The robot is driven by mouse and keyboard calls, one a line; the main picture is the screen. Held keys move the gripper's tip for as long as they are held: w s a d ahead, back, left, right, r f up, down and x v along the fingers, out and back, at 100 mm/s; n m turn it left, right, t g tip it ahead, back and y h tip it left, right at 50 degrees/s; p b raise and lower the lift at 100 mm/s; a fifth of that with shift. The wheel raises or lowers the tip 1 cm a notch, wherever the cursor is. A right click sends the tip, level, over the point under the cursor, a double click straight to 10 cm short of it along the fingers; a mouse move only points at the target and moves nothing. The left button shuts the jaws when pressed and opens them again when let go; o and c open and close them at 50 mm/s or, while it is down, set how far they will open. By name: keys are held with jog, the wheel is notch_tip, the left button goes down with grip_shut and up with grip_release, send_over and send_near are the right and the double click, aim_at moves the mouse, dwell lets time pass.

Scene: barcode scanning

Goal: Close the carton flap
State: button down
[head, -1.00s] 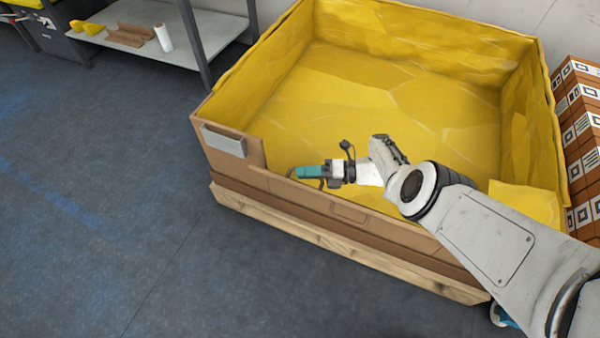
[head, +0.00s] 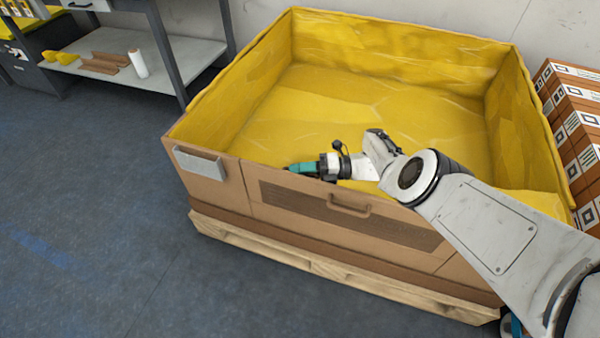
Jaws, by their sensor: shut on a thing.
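The large brown carton (head: 205,190) with a yellow lining (head: 400,105) stands open at the top in the head view. Its front flap (head: 290,203), with a dark slatted strip and a brown handle (head: 350,205), is raised and looks nearly flush with the front wall. My gripper (head: 298,168) has teal fingers and is shut on the flap's upper edge, left of the handle. The fingertips are partly hidden at the edge. My arm reaches in from the right, over the carton's front right part.
A grey plate (head: 200,162) sits on the carton's front left corner. A wooden pallet (head: 330,268) lies under the carton. Barcoded boxes (head: 575,120) stand close on the right. A shelf table (head: 180,65) is at the back left. The floor (head: 90,210) to the left is clear.

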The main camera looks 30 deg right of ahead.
jog(key=shift+s+a+f, duration=0.1)
jog(key=shift+s+f, duration=0.1)
jog(key=shift+f, duration=0.15)
jog(key=c, duration=1.4)
grip_release()
jog(key=shift+o, duration=1.2)
jog(key=shift+w+r, duration=0.15)
jog(key=v, duration=1.1)
jog(key=shift+w, duration=0.1)
